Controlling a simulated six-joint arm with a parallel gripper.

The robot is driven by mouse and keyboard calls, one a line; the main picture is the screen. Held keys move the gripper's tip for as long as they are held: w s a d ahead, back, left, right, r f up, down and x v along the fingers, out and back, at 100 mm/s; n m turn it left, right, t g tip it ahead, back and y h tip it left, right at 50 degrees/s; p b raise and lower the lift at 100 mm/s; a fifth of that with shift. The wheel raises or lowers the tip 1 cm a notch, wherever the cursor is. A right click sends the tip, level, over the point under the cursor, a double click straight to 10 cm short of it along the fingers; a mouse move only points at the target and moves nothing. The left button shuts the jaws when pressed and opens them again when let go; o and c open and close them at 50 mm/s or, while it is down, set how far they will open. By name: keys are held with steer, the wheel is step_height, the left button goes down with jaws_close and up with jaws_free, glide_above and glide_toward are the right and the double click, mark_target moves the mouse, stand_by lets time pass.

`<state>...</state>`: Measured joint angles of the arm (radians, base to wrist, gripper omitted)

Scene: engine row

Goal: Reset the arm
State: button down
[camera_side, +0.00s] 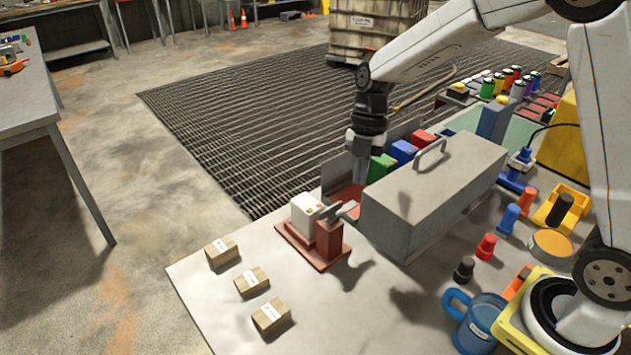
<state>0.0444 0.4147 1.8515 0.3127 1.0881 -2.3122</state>
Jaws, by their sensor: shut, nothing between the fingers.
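My arm reaches in from the upper right. A white box (304,212) sits on the red base, just left of the gripper.
A grey lidded toolbox (432,195) stands close to the right of my gripper. Coloured blocks, including a green one (381,167), are behind it. Several small cartons (222,252) lie at the table's front left. A blue mug (480,325) stands near my base.

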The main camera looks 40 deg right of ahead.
steer(key=s+d+f+m+t+h, duration=0.1)
steer(key=s+m, duration=0.5)
steer(key=m, duration=0.6)
steer(key=s+d+f+m+t+h, duration=0.2)
steer(key=s+m, duration=0.4)
steer(key=m, duration=0.6)
steer(key=shift+s+f+t, duration=0.2)
steer(key=shift+f+t, duration=0.3)
steer(key=shift+t, duration=0.3)
